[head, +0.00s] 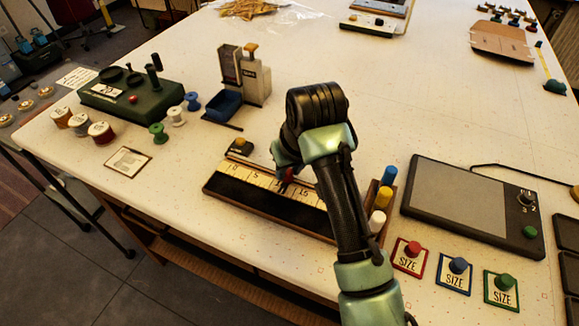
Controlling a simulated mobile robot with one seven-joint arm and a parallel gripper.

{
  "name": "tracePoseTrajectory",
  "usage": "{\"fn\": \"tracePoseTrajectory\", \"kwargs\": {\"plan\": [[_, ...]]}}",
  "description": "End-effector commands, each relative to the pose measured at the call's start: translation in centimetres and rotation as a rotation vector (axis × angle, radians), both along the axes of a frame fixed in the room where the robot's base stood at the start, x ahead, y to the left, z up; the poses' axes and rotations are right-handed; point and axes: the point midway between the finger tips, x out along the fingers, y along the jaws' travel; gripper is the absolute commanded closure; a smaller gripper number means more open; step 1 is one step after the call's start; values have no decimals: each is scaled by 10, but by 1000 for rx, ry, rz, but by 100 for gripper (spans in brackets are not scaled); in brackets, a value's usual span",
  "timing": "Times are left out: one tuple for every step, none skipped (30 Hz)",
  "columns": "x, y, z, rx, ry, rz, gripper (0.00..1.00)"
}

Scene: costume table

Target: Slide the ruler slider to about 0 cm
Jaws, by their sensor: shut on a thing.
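The ruler (245,178) lies in a dark wooden tray near the table's front edge, in the middle of the head view. Its numbers run left to right, with 0 at the left end, then 5 and, further right, 15. My gripper (286,168) reaches down over the ruler and is shut on the slider. My fingers and wrist partly hide the slider, and my arm covers part of the ruler's right side.
A black block with an orange knob (240,144) sits behind the ruler's left end. Blue, yellow and white pegs (383,196) stand at the right. A black tablet (462,205) lies further right. Spools (158,132) and a card (128,161) are left; the ruler's left half is uncovered.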

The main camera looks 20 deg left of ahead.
Motion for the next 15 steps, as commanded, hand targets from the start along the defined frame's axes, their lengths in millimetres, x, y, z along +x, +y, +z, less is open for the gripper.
{"fn": "tracePoseTrajectory", "kwargs": {"plan": [[0,0,1,0,-1,1,100],[0,0,1,0,-1,1,100],[0,0,1,0,-1,1,100],[0,0,1,0,-1,1,100],[0,0,1,0,-1,1,100],[0,1,1,0,-1,1,100],[0,2,1,0,-1,1,100],[0,4,2,1,-1,2,100],[0,8,2,2,-1,3,100],[1,12,3,2,-1,4,100],[1,18,4,2,-1,5,100],[1,27,5,3,0,6,100],[1,34,5,3,1,7,100],[1,42,5,3,0,7,100],[1,52,6,3,0,8,100]]}}
